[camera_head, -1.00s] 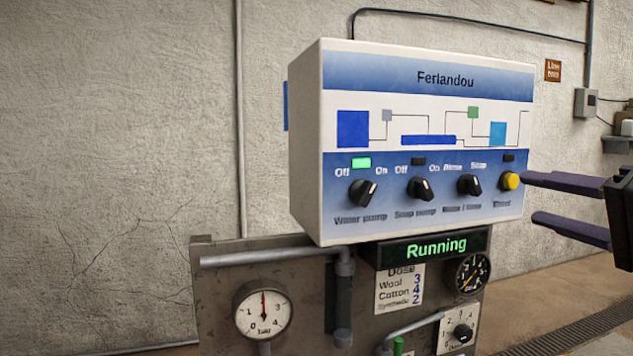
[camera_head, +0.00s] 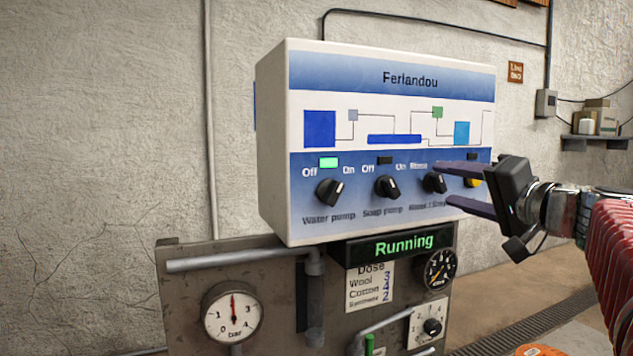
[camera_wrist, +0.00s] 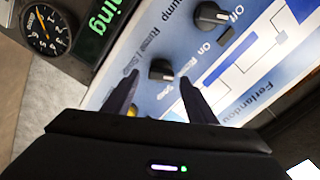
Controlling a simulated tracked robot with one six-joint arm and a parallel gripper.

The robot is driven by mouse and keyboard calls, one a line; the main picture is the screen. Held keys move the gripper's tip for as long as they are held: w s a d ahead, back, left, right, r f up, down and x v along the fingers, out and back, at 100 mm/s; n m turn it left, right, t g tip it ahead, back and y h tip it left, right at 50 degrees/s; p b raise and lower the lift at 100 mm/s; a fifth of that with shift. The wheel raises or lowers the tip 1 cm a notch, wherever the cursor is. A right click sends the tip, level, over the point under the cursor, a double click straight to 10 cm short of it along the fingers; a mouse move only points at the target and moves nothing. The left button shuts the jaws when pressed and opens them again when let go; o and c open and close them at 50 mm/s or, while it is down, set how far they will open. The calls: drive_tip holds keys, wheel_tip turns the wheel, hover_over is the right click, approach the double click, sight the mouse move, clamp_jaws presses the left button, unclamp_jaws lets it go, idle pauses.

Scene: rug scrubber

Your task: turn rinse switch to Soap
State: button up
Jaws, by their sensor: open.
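In the wrist view the switch (camera_wrist: 162,70) shows between my fingertips. My gripper (camera_head: 442,184) is open, its fingers pointing at the panel, one above and one below the switch's height. Whether they touch it cannot be told.
The water pump knob (camera_head: 329,192) and soap pump knob (camera_head: 387,187) are to the left. A yellow button (camera_head: 473,183) is partly hidden behind my fingers. The "Running" display (camera_head: 402,245) juts out below.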

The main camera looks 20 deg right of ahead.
drive_tip(key=shift+w+a, duration=0.15)
drive_tip(key=shift+w, duration=0.5)
drive_tip(key=shift+c, duration=0.3)
